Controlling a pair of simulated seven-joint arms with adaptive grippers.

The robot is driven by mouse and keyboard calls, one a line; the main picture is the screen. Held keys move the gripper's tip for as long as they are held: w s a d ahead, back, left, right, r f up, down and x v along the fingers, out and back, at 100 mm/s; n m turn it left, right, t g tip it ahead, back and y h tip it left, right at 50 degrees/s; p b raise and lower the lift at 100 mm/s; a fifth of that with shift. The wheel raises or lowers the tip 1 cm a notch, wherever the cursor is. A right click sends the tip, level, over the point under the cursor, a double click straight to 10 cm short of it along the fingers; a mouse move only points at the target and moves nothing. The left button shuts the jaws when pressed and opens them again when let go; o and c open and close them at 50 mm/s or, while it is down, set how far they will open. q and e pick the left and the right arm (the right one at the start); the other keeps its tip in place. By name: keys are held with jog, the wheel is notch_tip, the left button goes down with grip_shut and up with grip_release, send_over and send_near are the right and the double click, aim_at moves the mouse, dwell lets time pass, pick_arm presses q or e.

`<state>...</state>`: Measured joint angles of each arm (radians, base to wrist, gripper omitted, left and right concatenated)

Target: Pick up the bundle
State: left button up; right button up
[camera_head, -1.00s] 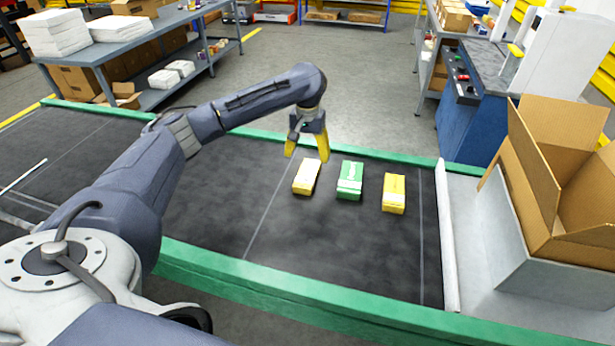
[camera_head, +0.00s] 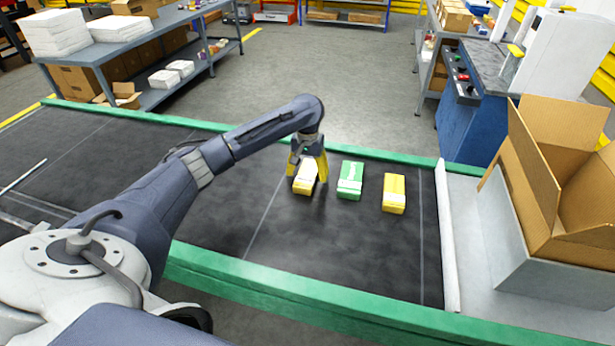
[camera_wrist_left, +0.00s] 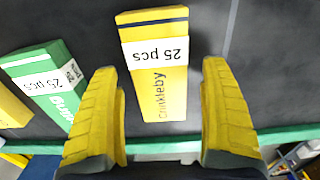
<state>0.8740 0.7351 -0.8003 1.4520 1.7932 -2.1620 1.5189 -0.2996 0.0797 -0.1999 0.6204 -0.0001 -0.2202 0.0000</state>
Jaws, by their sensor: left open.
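Three bundles lie in a row on the dark conveyor belt. The leftmost in the head view is a yellow bundle (camera_head: 304,180), the middle one is a green bundle (camera_head: 350,180), and the right one is another yellow bundle (camera_head: 394,193). My left gripper (camera_head: 307,171) is open, pointing down over the leftmost yellow bundle. In the left wrist view this yellow bundle (camera_wrist_left: 155,62), labelled "25 pcs" and "Crinkleby", lies between the spread yellow fingers (camera_wrist_left: 162,115), with a gap on both sides. The green bundle (camera_wrist_left: 45,85) lies outside the fingers. My right gripper is not in view.
Green rails (camera_head: 330,302) edge the conveyor belt (camera_head: 350,245). An open cardboard box (camera_head: 560,190) stands on the grey surface at the right. A blue machine (camera_head: 470,105) stands behind. The belt in front of the bundles is clear.

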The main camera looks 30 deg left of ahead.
pick_arm(q)
jog(key=shift+f, duration=0.35)
jog(key=shift+c, duration=0.2)
jog(key=c, duration=1.3)
